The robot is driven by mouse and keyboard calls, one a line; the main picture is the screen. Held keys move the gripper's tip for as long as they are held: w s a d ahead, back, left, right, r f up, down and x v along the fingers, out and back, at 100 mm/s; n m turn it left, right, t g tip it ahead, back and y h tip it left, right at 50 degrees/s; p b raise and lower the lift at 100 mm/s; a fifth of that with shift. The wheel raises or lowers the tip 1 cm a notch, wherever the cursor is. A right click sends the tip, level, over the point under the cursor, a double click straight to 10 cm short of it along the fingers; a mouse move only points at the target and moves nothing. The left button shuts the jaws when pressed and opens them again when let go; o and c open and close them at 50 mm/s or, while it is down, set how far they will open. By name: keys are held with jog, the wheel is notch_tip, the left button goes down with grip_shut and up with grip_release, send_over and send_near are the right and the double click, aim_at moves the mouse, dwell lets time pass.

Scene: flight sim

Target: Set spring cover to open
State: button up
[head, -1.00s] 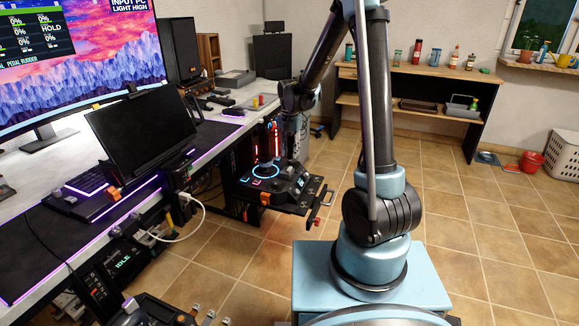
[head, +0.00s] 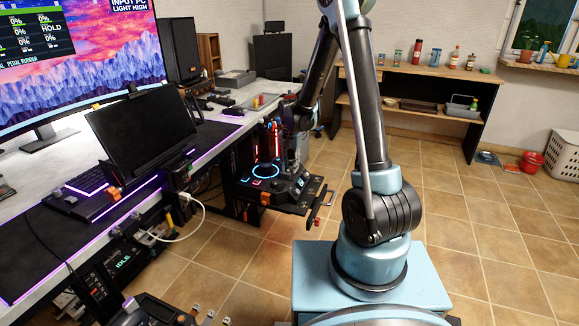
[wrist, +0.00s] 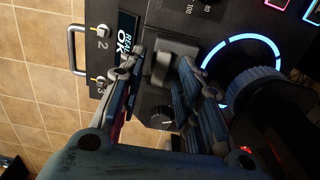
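A black side console (head: 285,186) with a glowing blue ring stands beside the desk in the head view. In the wrist view its panel (wrist: 185,22) fills much of the picture. A grey raised block (wrist: 168,66), possibly the spring cover, sits on the panel beside a small lit screen (wrist: 127,32). Whether it is open I cannot tell. My gripper (wrist: 162,58) is open, with one finger on each side of this block; contact is unclear. In the head view my gripper (head: 291,152) is over the console, its fingers hard to make out.
A round dial with a blue light ring (wrist: 240,75) is close to the right finger in the wrist view. A black knob (wrist: 161,117) lies below the block. The desk (head: 212,135) with a laptop-like screen (head: 143,128) is left of the console.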

grip_shut()
jog(key=shift+s+d, duration=0.3)
jog(key=shift+d, duration=0.55)
jog(key=shift+s+d, duration=0.35)
jog(key=shift+d, duration=0.55)
jog(key=shift+s+d, duration=0.3)
jog(key=shift+d, duration=0.55)
jog(key=shift+o, duration=1.2)
grip_release()
jog(key=shift+r, duration=0.1)
notch_tip(320, 180, up, 12)
